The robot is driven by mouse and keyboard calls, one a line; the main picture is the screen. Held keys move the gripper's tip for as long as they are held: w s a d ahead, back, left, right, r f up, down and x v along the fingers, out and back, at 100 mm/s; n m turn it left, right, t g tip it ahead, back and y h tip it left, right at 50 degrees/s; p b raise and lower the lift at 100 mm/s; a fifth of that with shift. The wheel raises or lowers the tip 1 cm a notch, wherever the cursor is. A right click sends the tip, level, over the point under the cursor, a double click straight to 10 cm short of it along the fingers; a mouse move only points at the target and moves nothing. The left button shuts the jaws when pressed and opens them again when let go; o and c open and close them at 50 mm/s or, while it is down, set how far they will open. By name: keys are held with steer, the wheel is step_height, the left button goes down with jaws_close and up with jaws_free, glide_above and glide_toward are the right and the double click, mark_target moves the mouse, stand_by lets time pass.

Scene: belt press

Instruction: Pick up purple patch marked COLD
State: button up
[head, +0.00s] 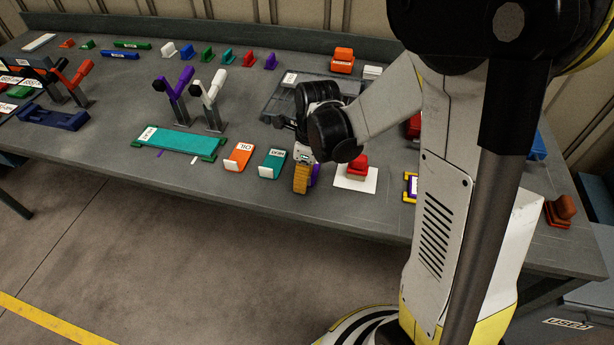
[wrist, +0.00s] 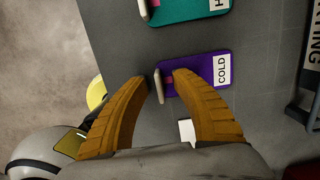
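The purple patch (wrist: 198,69) lies flat on the bench in the wrist view, with a white label reading COLD at its right end and a pale upright tab at its left end. In the head view only a purple sliver of it (head: 316,174) shows behind my gripper (head: 301,183). In the wrist view my gripper (wrist: 160,82) is open, its two orange fingers on either side of the tab. Small gaps seem to show between the fingers and the tab. The fingertips are low near the bench; their exact height is unclear.
A teal patch (head: 272,163) and an orange patch marked OIL (head: 238,157) lie to the left. A red block on a white sheet (head: 342,184) is close on the right. A grey tray (head: 283,100) is behind. The bench's front edge is near.

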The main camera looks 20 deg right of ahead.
steer(key=shift+f, duration=0.1)
jaws_close()
stand_by(0.3)
steer(key=shift+r+p, duration=0.3)
step_height(320, 180, up, 4)
steer(key=shift+f+p, duration=0.2)
steer(key=shift+p, duration=0.8)
steer(key=s+d+r+p, duration=0.3)
steer(key=d+r, duration=0.3)
steer(key=d, duration=0.5)
steer(key=shift+s+r+p, duration=0.15)
steer(key=shift+r+p, duration=0.25)
steer(key=shift+d, duration=0.1)
